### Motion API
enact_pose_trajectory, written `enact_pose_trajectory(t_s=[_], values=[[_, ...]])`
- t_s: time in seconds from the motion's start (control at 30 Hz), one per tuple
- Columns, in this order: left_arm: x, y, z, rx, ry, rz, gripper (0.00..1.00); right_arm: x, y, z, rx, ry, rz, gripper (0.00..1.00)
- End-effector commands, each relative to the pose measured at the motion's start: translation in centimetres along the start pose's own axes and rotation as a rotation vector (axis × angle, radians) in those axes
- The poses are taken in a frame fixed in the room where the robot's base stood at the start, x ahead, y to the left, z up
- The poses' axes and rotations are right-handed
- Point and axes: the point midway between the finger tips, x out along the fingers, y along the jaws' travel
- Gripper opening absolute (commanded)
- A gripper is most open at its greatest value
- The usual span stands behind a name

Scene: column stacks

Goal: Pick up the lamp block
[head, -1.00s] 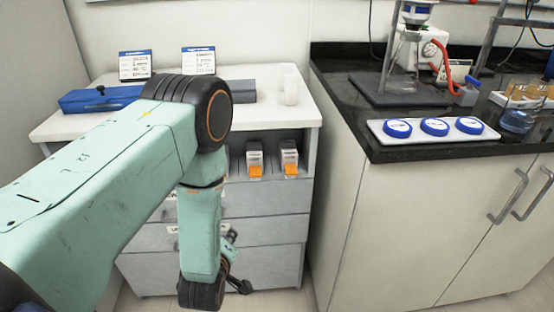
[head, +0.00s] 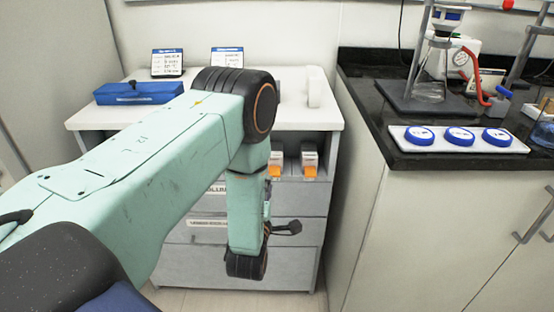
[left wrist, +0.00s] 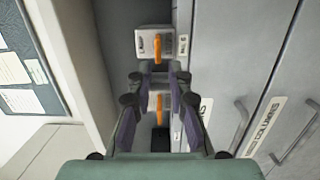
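Two pale blocks with orange tabs stand in the open shelf bay of the cabinet: a left one (head: 277,160) and a right one (head: 310,158). I cannot read which is the lamp block. In the left wrist view, one block (left wrist: 143,43) is beyond the fingertips and another (left wrist: 153,102) shows between the fingers. My left gripper (left wrist: 158,77) is open, with nothing held. In the head view, my left gripper (head: 287,228) is in front of the drawers, below the blocks and apart from them. My right gripper is not in view.
The cabinet top (head: 300,118) holds a blue case (head: 140,94), two sign cards and a white item (head: 315,87). Grey drawers (head: 290,262) lie under the bay. A black counter (head: 385,110) with a tray of blue-lidded dishes (head: 460,137) stands at the right.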

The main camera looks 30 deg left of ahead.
Motion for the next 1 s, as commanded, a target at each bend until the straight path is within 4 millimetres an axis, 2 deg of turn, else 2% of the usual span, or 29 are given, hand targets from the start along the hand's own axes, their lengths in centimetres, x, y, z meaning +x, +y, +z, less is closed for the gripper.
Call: enact_pose_trajectory(t_s=[0.2, 0.4, 0.67, 0.9, 1.0], values=[[3.0, 0.2, 0.8, -0.001, -0.003, 0.004, 0.19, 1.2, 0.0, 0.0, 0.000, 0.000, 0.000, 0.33], [5.0, 0.2, 1.0, 0.001, -0.004, 0.001, 0.19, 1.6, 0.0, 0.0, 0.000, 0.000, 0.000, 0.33], [5.2, 0.3, 1.0, 0.002, -0.005, -0.001, 0.19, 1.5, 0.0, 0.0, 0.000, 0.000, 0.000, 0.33], [5.2, 0.3, 1.0, 0.002, -0.005, -0.001, 0.00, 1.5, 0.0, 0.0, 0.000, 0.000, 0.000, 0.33], [5.2, 0.3, 1.0, 0.002, -0.005, -0.001, 0.00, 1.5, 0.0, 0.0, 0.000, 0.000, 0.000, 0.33]])
